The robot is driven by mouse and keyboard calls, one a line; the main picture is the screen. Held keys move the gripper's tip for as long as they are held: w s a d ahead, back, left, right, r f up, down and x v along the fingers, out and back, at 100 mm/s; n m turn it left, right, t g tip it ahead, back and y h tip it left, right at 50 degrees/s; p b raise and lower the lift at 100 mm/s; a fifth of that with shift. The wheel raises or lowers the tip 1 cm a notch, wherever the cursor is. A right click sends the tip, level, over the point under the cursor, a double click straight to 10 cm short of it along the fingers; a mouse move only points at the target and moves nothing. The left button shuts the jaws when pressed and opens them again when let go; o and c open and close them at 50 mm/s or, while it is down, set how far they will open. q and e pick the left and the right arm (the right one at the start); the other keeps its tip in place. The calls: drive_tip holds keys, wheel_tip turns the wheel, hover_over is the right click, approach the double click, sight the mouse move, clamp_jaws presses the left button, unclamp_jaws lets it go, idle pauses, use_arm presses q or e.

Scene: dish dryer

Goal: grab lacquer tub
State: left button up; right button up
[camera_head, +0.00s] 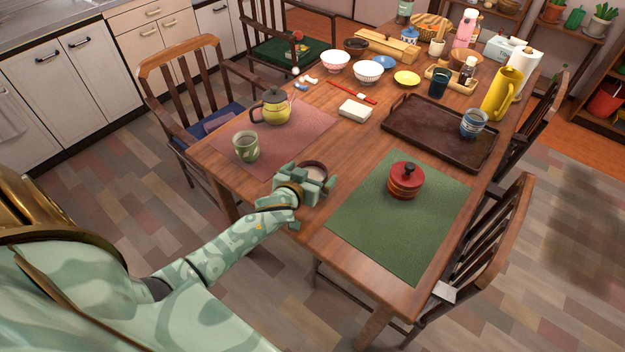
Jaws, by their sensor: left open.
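The lacquer tub (405,181) is a round red tub with dark bands and a lid with a black knob. It stands upright on the green placemat (372,238). My left gripper (305,183) is open at the table's near edge, to the left of the tub and well apart from it. A small round brown-rimmed cup or bowl (314,166), pale inside, is right at its fingers and partly hidden by them; I cannot tell if they touch it. My right gripper is not in view.
A dark tray (417,144) with a blue cup (473,122) lies behind the tub. A green mug (246,147) and a yellow-green teapot (274,107) stand on the reddish placemat (235,128). Bare table lies between gripper and green placemat. A chair (490,245) stands at the right.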

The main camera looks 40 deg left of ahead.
use_arm(q)
drive_tip(key=shift+w+a+f, duration=0.15)
drive_tip(key=shift+w+f, duration=0.1)
drive_tip(key=shift+w, duration=0.3)
drive_tip(key=shift+r, duration=0.1)
drive_tip(key=shift+s, duration=0.1)
drive_tip(key=shift+c, duration=0.3)
drive_tip(key=c, duration=1.2)
